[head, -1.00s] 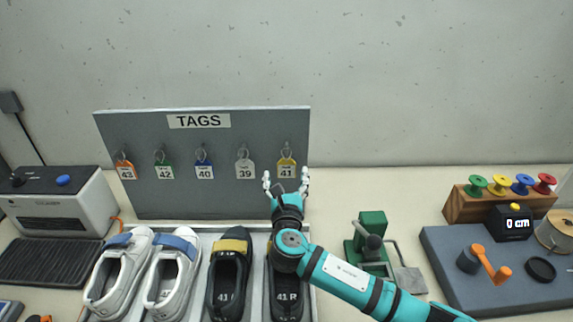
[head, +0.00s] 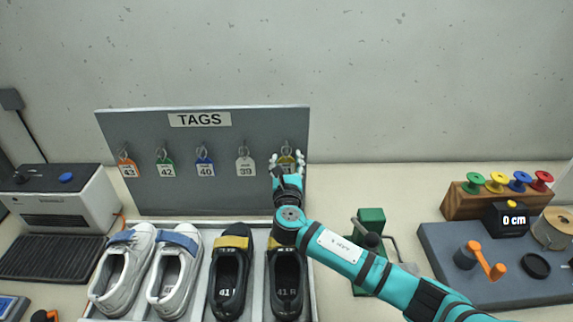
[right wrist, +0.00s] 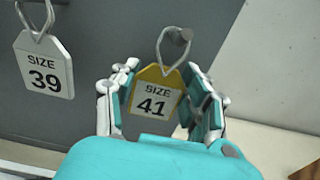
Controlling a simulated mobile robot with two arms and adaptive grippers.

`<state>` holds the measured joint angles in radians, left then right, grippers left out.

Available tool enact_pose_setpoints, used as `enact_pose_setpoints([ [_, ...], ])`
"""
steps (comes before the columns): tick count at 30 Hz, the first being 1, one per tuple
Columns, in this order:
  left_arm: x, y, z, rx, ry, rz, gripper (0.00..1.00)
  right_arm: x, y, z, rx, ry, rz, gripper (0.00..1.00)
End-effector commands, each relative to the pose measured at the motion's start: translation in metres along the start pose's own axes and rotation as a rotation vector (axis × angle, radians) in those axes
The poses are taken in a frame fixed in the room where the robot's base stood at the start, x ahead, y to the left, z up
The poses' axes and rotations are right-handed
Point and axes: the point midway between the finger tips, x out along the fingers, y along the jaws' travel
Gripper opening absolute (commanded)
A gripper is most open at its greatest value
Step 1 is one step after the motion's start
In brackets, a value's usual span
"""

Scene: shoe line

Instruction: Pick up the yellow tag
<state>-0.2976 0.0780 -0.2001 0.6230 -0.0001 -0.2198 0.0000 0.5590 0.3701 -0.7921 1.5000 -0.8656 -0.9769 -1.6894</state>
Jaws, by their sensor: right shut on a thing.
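The yellow tag (right wrist: 157,92), marked SIZE 41, hangs by its loop from a hook at the right end of the grey TAGS board (head: 225,190). My right gripper (right wrist: 160,100) has one finger on each side of the tag and is shut on it, with the loop still over the hook. In the head view my right gripper (head: 287,163) covers most of the yellow tag (head: 286,158). My left gripper is not in view.
White tag 39 (head: 245,169) hangs just left, with blue, green and orange tags farther left. Several shoes stand in a tray below the board. A green tool (head: 370,222) stands to the right, beside a grey mat (head: 455,250).

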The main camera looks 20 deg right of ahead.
Motion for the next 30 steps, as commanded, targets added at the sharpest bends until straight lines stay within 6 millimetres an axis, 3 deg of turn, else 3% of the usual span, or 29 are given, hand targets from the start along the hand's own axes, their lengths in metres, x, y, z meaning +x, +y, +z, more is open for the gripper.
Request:
enact_pose_setpoints([
  [10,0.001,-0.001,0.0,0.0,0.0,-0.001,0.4,0.0,0.0,0.002,0.0,-0.001,0.0,0.28],
  [16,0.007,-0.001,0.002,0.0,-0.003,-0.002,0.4,-0.003,0.0,0.015,0.001,-0.002,0.002,0.28],
  [23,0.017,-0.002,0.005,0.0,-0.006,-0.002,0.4,-0.05,0.001,0.011,0.003,0.001,0.004,0.28],
  [30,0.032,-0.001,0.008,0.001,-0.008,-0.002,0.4,-0.118,0.001,0.011,0.003,0.002,0.004,0.28],
])
